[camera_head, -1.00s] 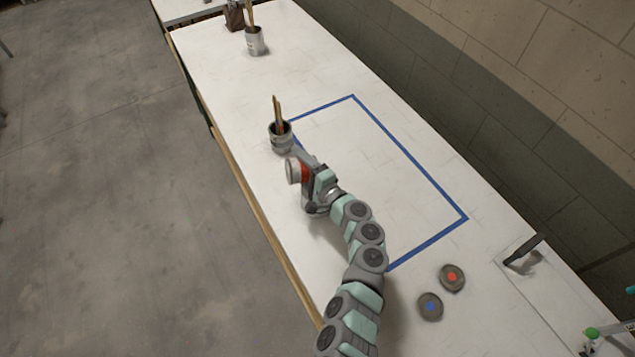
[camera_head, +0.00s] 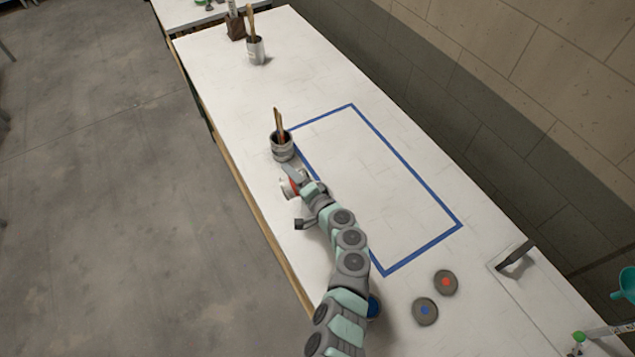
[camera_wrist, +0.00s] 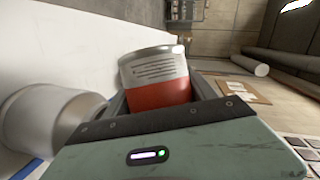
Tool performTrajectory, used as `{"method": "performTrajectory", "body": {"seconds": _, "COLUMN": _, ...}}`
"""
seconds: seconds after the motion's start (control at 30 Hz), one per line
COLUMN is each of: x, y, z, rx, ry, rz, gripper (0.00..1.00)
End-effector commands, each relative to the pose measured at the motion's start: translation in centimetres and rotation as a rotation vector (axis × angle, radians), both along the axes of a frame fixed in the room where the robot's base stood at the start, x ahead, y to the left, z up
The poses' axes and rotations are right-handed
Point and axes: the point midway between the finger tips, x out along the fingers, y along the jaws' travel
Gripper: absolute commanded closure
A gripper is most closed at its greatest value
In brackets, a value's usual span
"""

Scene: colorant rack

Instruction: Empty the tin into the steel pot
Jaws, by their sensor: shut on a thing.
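The tin (camera_head: 288,188), pale with a red-orange band, is in my gripper (camera_head: 299,184) above the table's left edge. In the wrist view the tin (camera_wrist: 155,77) sits between the two fingers of my gripper (camera_wrist: 163,98), which are shut on it. In the head view the tin looks tipped over to the side; its mouth and contents cannot be made out. The steel pot (camera_head: 282,152) stands upright just beyond the tin, apart from it, with wooden-handled tools (camera_head: 279,124) in it. A grey metal cylinder (camera_wrist: 45,120), apparently this pot, shows at left in the wrist view.
A blue tape rectangle (camera_head: 408,164) marks clear table right of my arm. Two round lids (camera_head: 445,282) with orange and blue dots lie near the front. A blue-topped item (camera_head: 374,306) is partly hidden by my arm. Another container with a brush (camera_head: 256,51) stands at the far end.

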Motion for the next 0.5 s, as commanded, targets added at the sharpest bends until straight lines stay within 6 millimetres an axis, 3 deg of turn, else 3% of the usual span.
{"method": "performTrajectory", "body": {"seconds": 0.03, "x": -0.34, "y": 0.84, "z": 0.30, "rx": -0.050, "ry": -0.011, "rz": 0.005, "gripper": 0.88}}
{"method": "performTrajectory", "body": {"seconds": 0.17, "x": -0.17, "y": 0.39, "z": -0.23, "rx": -0.064, "ry": -0.016, "rz": 0.001, "gripper": 0.88}}
{"method": "performTrajectory", "body": {"seconds": 0.47, "x": -0.18, "y": 0.66, "z": 0.75, "rx": -0.184, "ry": -0.053, "rz": 0.003, "gripper": 0.88}}
{"method": "performTrajectory", "body": {"seconds": 0.5, "x": -0.17, "y": 0.71, "z": 0.09, "rx": -0.221, "ry": -0.063, "rz": 0.004, "gripper": 0.88}}
